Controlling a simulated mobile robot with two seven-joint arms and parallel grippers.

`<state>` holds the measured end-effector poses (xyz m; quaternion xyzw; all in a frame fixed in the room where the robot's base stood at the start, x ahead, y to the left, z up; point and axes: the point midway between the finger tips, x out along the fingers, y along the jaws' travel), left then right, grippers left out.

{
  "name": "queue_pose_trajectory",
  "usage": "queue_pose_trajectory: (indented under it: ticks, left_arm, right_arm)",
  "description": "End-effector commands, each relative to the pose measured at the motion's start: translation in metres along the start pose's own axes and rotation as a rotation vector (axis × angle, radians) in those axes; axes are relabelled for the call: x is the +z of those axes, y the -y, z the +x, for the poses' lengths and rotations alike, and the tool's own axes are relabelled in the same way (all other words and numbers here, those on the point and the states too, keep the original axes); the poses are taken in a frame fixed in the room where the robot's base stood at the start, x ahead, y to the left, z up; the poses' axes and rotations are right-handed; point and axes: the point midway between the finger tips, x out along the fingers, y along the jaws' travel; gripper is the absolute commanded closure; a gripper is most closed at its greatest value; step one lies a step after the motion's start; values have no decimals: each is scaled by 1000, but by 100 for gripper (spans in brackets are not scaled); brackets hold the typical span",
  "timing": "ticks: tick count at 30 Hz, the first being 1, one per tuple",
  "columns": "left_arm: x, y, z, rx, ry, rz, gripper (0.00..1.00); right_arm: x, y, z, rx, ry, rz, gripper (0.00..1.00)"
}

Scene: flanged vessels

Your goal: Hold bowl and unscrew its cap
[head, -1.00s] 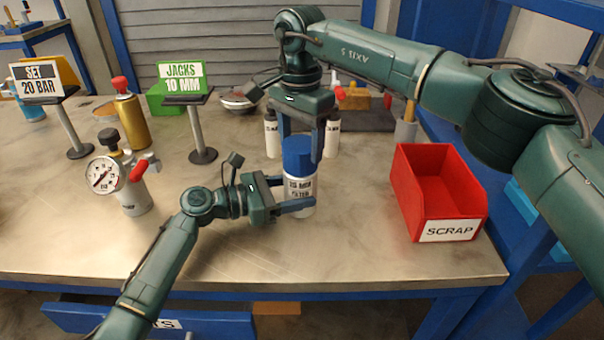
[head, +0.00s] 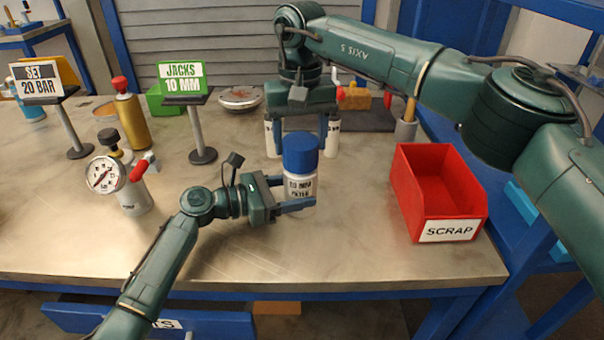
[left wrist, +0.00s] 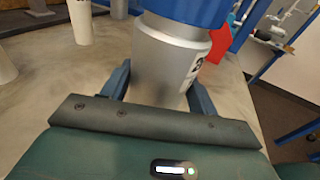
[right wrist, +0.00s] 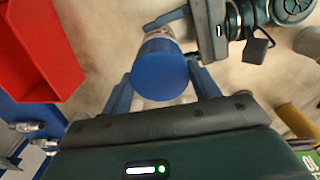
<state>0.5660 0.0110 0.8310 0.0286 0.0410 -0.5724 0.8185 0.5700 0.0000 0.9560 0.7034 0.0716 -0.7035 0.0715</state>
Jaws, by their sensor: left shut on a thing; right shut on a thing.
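The bowl (head: 299,188) is a pale grey cylinder with a printed label, upright at the middle of the bench. A blue cap (head: 300,153) sits on its top. My left gripper (head: 297,194) is shut on the bowl's body from the left, and the left wrist view shows the bowl (left wrist: 165,65) between its fingers. My right gripper (head: 303,143) comes down from above, shut on the cap with a finger on either side. The cap (right wrist: 160,70) also shows in the right wrist view. The threads are hidden, and I cannot tell how far the cap is turned.
A red SCRAP bin (head: 404,200) stands to the right. A pressure gauge (head: 104,175) on a grey body with a red lever stands at left, near a gold bottle (head: 133,122). A JACKS sign (head: 183,84) stands behind. White bottles (head: 334,140) are behind the cap. The front bench is clear.

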Motion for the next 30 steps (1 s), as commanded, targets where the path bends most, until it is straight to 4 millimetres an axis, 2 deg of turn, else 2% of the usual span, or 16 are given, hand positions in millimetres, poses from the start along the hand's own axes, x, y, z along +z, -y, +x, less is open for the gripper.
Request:
queue_pose_trajectory:
  ticks: [23,30]
  left_arm:
    - [0,0,0,0,-1,0,59]
    - [0,0,0,0,-1,0,59]
  right_arm:
    - [0,0,-22,0,-1,1,68]
    - [0,0,-40,-1,-1,1,68]
